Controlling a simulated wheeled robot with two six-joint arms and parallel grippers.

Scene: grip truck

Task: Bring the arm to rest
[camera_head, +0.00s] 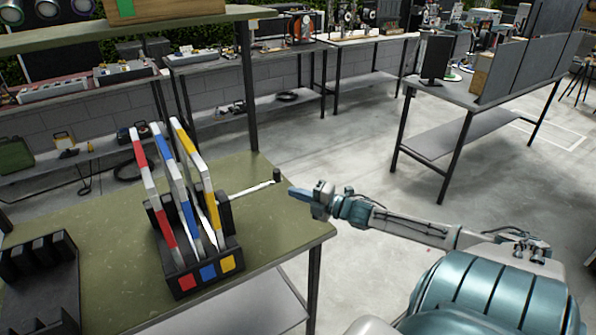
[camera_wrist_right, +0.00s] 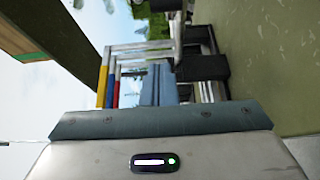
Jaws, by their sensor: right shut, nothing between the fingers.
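My right arm reaches in from the right in the head view. Its gripper (camera_head: 294,193) is shut and empty, just off the right edge of the green table (camera_head: 110,195). On the table, to the left of the gripper and apart from it, a black rack (camera_head: 172,268) holds three upright frames: a red-and-white one (camera_head: 150,189), a blue-and-white one (camera_head: 172,180) and a yellow-and-white one (camera_head: 189,148). Red, blue and yellow squares mark the rack's front. In the right wrist view, the shut gripper fingers (camera_wrist_right: 158,85) point towards the frames. My left gripper is not in view.
A second black slotted rack (camera_head: 42,270) stands at the table's left. A shelf (camera_head: 130,29) overhangs the table's back. Open floor (camera_head: 345,130) lies beyond the table's right edge.

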